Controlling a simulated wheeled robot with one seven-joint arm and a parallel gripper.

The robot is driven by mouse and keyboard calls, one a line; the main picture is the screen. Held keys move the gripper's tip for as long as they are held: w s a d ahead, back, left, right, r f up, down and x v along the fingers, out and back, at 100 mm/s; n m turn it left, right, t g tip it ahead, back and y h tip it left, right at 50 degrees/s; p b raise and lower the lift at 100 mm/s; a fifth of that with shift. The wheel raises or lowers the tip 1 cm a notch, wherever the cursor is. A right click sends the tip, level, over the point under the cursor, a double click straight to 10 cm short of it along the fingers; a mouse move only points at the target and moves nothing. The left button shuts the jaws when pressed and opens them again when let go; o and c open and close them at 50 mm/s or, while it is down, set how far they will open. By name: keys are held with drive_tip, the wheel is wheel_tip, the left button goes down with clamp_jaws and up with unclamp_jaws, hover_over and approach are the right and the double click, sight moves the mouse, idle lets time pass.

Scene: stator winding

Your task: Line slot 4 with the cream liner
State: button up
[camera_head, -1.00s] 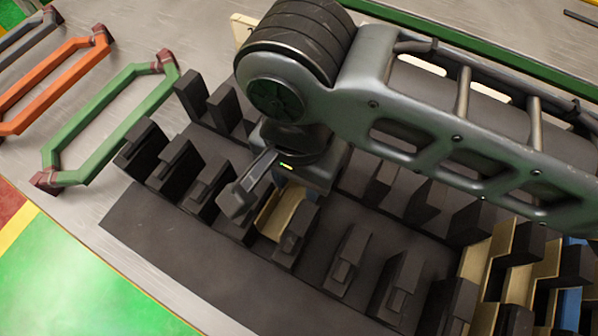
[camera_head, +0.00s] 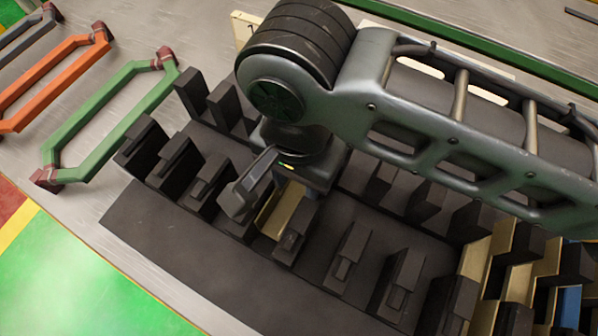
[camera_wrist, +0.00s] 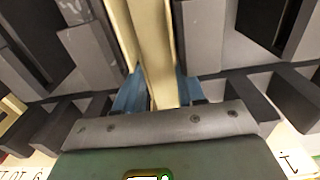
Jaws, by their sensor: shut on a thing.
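The cream liner (camera_wrist: 150,45) is a long channel-shaped strip. In the wrist view my gripper (camera_wrist: 152,95) is shut on it, with a blue fingertip on each side. In the head view the liner (camera_head: 272,219) shows below my gripper (camera_head: 285,185), lined up with a gap between two dark teeth of the stator (camera_head: 160,225). How deep it sits in that slot is hard to tell, as my gripper and arm cover its far part.
Several lined slots with cream liners (camera_head: 520,265) are at the right, with a blue piece (camera_head: 571,305) among them. A green coil (camera_head: 105,125), an orange coil (camera_head: 50,85) and a dark coil (camera_head: 25,40) lie at the left. Dark teeth stand close on both sides.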

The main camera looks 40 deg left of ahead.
sight(299, 189)
drive_tip(key=shift+f, duration=0.35)
idle(0.3)
drive_tip(key=o, duration=0.9)
drive_tip(key=shift+r+p, duration=0.85)
drive_tip(key=shift+p, duration=0.3)
wheel_tip(299, 189, up, 6)
drive_tip(key=p, duration=0.5)
drive_tip(key=shift+f+p, duration=0.25)
drive_tip(key=shift+p, duration=0.15)
drive_tip(key=shift+r+p, duration=0.3)
drive_tip(key=shift+r, duration=0.65)
